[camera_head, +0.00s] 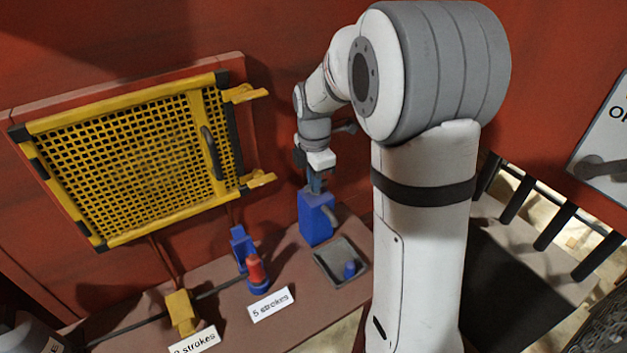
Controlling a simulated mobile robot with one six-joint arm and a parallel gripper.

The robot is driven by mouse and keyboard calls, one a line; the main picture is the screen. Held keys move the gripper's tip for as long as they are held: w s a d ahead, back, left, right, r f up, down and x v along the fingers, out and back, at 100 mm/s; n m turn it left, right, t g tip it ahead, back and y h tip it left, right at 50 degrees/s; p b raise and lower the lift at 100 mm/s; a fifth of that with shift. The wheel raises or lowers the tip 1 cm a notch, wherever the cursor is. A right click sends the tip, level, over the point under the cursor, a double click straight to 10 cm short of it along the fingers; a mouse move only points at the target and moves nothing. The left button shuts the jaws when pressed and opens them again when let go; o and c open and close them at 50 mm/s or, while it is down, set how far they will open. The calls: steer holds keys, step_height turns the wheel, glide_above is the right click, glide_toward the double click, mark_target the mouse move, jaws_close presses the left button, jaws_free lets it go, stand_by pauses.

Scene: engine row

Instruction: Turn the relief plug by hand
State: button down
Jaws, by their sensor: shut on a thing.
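My gripper (316,184) points down onto the top of a blue block (316,219) on the bench, below and right of the yellow mesh guard. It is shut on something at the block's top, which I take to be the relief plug. The jaws hide most of it, so its shape and how far it is turned cannot be told. A grey spout or stub (331,216) shows on the block's right side.
A grey tray (326,264) with a small blue piece (349,270) lies right of a red-and-blue part (256,272) and a "5 strokes" label (270,304). A yellow block (181,312) stands further left. The yellow mesh guard (217,150) hangs behind. Black bars (515,198) edge the right.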

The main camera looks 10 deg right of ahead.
steer(key=shift+s+a+f+n, duration=0.1)
steer(key=shift+s+f+n, duration=0.2)
steer(key=shift+f+n, duration=0.25)
steer(key=c, duration=1.7)
jaws_free()
steer(key=shift+r, duration=0.1)
steer(key=shift+o, duration=0.6)
steer(key=shift+w+r, duration=0.15)
step_height(320, 180, up, 8)
steer(key=shift+w+r, duration=0.1)
steer(key=shift+r, duration=0.05)
steer(key=s+f+m+t, duration=0.1)
steer(key=s+m+t, duration=0.1)
steer(key=s+m, duration=1.9)
steer(key=shift+s+d+f+m+t, duration=0.25)
steer(key=shift+s+f+m+t, duration=0.05)
steer(key=shift+f+m, duration=0.05)
